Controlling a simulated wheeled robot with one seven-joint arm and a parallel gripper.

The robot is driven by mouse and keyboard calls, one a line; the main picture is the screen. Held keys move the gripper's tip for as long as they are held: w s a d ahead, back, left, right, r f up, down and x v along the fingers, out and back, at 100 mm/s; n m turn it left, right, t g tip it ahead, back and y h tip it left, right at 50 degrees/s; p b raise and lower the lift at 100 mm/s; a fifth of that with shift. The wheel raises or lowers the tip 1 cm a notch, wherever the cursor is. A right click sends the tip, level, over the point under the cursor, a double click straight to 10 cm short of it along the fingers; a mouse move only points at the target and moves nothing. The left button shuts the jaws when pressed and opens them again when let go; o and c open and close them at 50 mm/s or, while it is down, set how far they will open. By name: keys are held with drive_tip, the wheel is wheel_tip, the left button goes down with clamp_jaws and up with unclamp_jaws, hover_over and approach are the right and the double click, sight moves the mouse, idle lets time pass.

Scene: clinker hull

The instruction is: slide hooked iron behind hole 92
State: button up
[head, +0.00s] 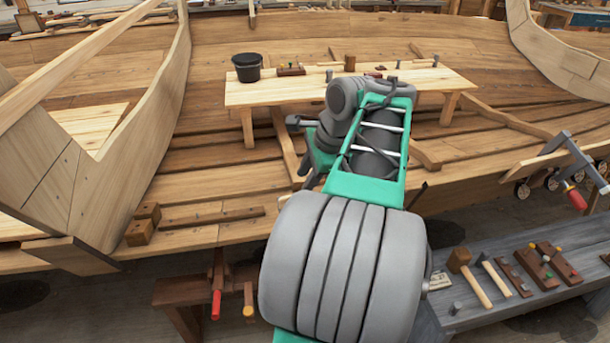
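My arm reaches up the middle of the head view and bends over toward the planked hull (215,160). My gripper (308,172) is at the far end, small and dark, just left of the green arm link and in front of the planking. Its fingers are too small and partly covered to tell open from shut. I cannot make out a hooked iron in it. A thin dark rod (418,195) shows at the right edge of my arm; what it is I cannot tell. No hole or number 92 can be read, and my arm hides part of the planking.
A pale plank table (430,85) inside the hull carries a black bucket (247,68) and small items. A grey bench (475,318) at lower right holds a mallet (470,277), a hammer (497,278) and boards with coloured knobs (558,262). A reddish trestle (185,296) stands at lower left.

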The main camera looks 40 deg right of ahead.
drive_tip(key=shift+b+x, duration=4.2)
drive_tip(key=shift+x, duration=0.25)
drive_tip(key=shift+a, duration=0.1)
drive_tip(key=shift+c, duration=0.2)
clamp_jaws()
